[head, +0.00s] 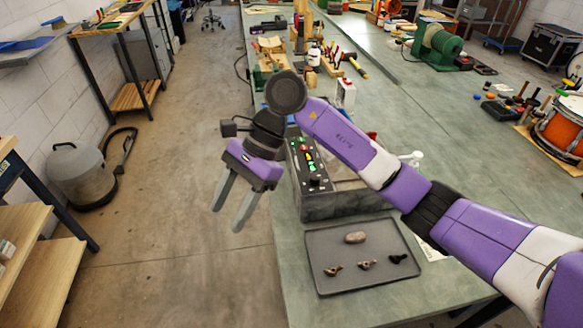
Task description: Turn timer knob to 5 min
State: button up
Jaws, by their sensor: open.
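My gripper (228,217) hangs open and empty over the floor, to the left of the bench edge, fingers pointing down. A grey box with a dark sloped control panel (303,158) stands on the bench to the right of my gripper. The panel carries small green, red and yellow controls and dark round parts near its lower end. I cannot tell which of them is the timer knob, and its setting is too small to read. My gripper is apart from the panel. My arm hides part of the box's right side.
A grey tray (318,270) with a stone-like lump and several small dark pieces lies at the near bench edge. A small white box (346,95), tools and a green machine (438,44) stand farther back. A drum (565,128) is at the right.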

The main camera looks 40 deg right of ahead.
jog(key=d+h, duration=0.4)
jog(key=d, duration=0.9)
notch_tip(320, 180, up, 3)
jog(key=h, duration=0.3)
send_over(315, 176)
jog(key=shift+w+a+f+m+g+p, duration=0.2)
jog(key=shift+w+a+m+g+p, duration=0.1)
jog(key=shift+a+g+p, duration=0.15)
jog(key=shift+s+d+h, duration=0.1)
jog(key=shift+d+h, duration=0.2)
jog(key=shift+d, duration=0.1)
jog(key=shift+s+f+p, duration=0.2)
jog(key=shift+f+p, duration=0.45)
jog(key=shift+f, duration=3.15)
grip_shut()
